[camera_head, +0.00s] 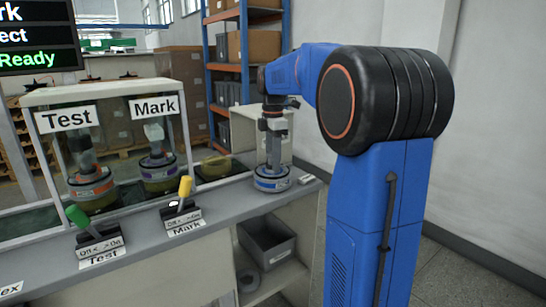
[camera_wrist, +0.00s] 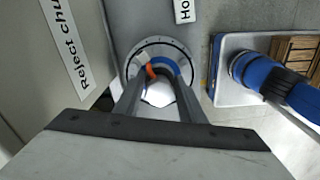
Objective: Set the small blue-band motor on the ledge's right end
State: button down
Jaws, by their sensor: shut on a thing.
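The small blue-band motor (camera_head: 271,184) is at the right end of the grey ledge (camera_head: 225,199), upright. Its base looks level with the ledge top, but I cannot tell if it touches. My gripper (camera_head: 272,158) points straight down and is shut on the motor's upper part. In the wrist view my gripper (camera_wrist: 158,92) has a finger on each side of the motor (camera_wrist: 160,52), whose round grey rim, blue arc and an orange patch show. The fingers hide part of its centre.
A glass case left of the motor holds an orange-band motor (camera_head: 91,187) under Test and a purple-band motor (camera_head: 159,172) under Mark. A green lever (camera_head: 77,216) and a yellow lever (camera_head: 184,187) stand in front. A grey bin (camera_head: 267,243) sits on the shelf below.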

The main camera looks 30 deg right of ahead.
jog(key=c, duration=1.2)
grip_release()
jog(key=shift+f, duration=0.1)
jog(key=shift+o, duration=0.2)
notch_tip(320, 180, up, 12)
jog(key=shift+r, duration=0.15)
jog(key=s+a+f+m+t, duration=0.1)
jog(key=s+a+f+m, duration=0.3)
jog(key=s+a, duration=0.3)
jog(key=s+a+f+m+t, duration=0.1)
jog(key=s+a+f+m, duration=0.35)
jog(key=s, duration=0.35)
jog(key=s+a+f+m+t, duration=0.1)
jog(key=s+a+f+m, duration=0.2)
jog(key=s+f, duration=0.4)
jog(key=s+a+f+m+t, duration=0.1)
jog(key=s+a+f+m, duration=0.2)
jog(key=s+f, duration=0.5)
notch_tip(320, 180, down, 2)
jog(key=shift+s+a+f+m+t, duration=0.15)
jog(key=shift+a+m+t, duration=0.1)
jog(key=shift+m+t, duration=0.2)
